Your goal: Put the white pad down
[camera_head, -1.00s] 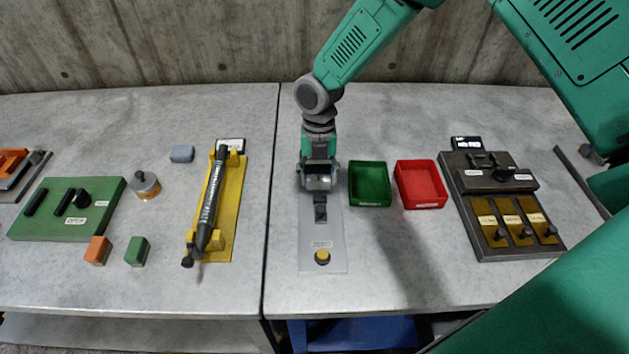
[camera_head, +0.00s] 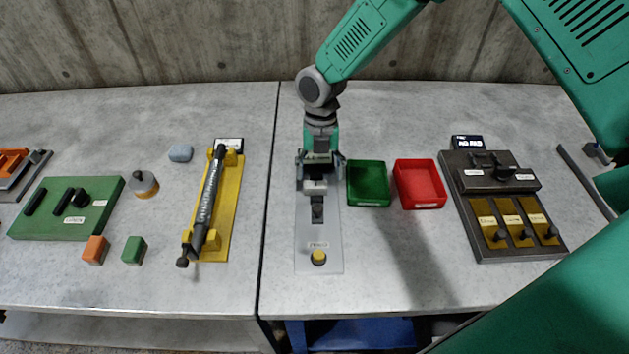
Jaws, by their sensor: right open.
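My right gripper (camera_head: 318,178) comes down from the top and is open, its fingers spread over the far part of a grey plate (camera_head: 305,240). A small whitish block (camera_head: 315,187), which may be the white pad, shows between or just below the fingers; the gripper partly hides it. I cannot tell whether it touches the plate. A dark piece (camera_head: 317,210) sits in front of it, and a yellow button (camera_head: 319,257) is at the plate's near end. My left gripper is not in view.
A green bin (camera_head: 368,184) and a red bin (camera_head: 419,184) stand right of the plate. A dark panel (camera_head: 480,185) is farther right. A yellow rack (camera_head: 229,205) with a dark rod, a blue-grey block (camera_head: 181,152), cubes and a green board (camera_head: 50,232) are left.

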